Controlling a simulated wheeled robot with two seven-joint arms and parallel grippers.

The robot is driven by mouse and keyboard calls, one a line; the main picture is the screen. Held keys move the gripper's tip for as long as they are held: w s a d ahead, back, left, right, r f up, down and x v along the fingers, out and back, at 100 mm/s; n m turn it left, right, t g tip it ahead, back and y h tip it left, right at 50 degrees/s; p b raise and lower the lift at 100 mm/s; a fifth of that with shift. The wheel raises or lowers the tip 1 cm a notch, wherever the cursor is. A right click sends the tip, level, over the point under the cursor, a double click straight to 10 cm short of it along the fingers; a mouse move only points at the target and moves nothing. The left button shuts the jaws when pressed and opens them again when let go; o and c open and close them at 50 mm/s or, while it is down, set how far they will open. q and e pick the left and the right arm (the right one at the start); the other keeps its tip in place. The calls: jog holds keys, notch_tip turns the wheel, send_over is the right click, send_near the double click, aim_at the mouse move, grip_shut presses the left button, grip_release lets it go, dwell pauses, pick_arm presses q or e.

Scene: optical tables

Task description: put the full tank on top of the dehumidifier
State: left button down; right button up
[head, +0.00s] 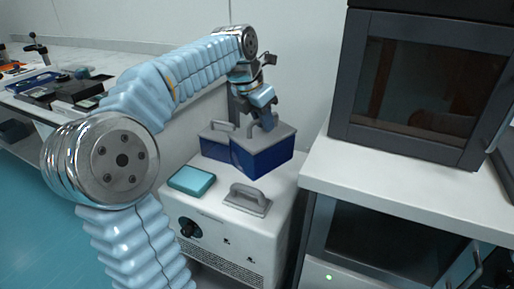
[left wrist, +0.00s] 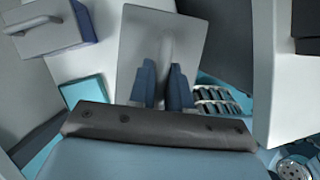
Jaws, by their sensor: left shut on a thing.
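The white dehumidifier (head: 225,236), with a black dial on its front, stands in the middle of the head view. My left gripper (head: 266,122) is shut on the grey handle of a dark blue tank (head: 263,160) with a grey lid. The held tank looks upright, over the rear right of the dehumidifier's top; I cannot tell how large any gap beneath it is. In the left wrist view the fingers (left wrist: 165,88) straddle the handle on the grey lid (left wrist: 160,30). A second blue tank (head: 213,148) stands behind and left of it. My right gripper is not in view.
A teal box (head: 191,180) and a grey plate with a handle (head: 247,199) sit on the dehumidifier's top. A white counter (head: 372,172) with a dark-windowed cabinet (head: 420,85) stands close on the right. A cluttered table (head: 60,95) lies at the left.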

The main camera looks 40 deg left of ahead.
pick_arm(q)
jog(key=w+a+f, duration=0.1)
jog(key=w, duration=0.1)
jog(key=w+a+f+p, duration=0.1)
jog(key=w, duration=0.1)
jog(key=w+a+f, duration=0.1)
jog(key=w, duration=0.2)
jog(key=shift+w, duration=0.1)
jog(key=w+a+x, duration=0.1)
jog(key=a+x, duration=0.1)
jog(key=x, duration=0.8)
jog(key=shift+f, duration=0.15)
jog(key=c, duration=1.5)
grip_release()
jog(key=shift+a+f, duration=0.1)
jog(key=shift+f, duration=0.05)
jog(key=o, duration=0.4)
jog(key=shift+o, duration=0.2)
jog(key=v, duration=1.2)
jog(key=shift+p, duration=0.45)
